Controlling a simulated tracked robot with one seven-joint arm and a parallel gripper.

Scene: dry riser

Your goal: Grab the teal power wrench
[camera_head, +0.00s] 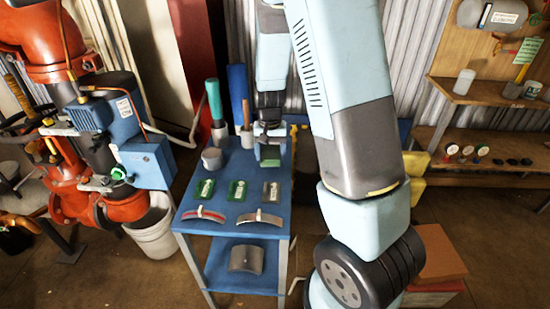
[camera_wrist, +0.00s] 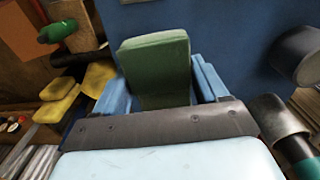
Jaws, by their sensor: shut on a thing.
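My gripper (camera_wrist: 163,88) has its two blue fingers on either side of a dark green block (camera_wrist: 160,62), shut on it. In the head view, my gripper (camera_head: 269,142) is low over the back right of the blue table (camera_head: 238,222), with the green block (camera_head: 270,156) under it. I cannot tell whether the block touches the table. An upright teal-handled tool with a dark lower part, likely the teal power wrench (camera_head: 214,100), stands at the table's back left, apart from my gripper. A teal and grey-black tool (camera_wrist: 296,147) shows at the wrist view's lower right.
A grey mug (camera_head: 212,159), two green boxes (camera_head: 238,191), a grey box (camera_head: 271,191) and two curved pieces (camera_head: 259,218) lie on the table. Red pipework (camera_head: 75,195) and a white bucket (camera_head: 153,232) stand left. Shelves (camera_head: 480,95) are at right.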

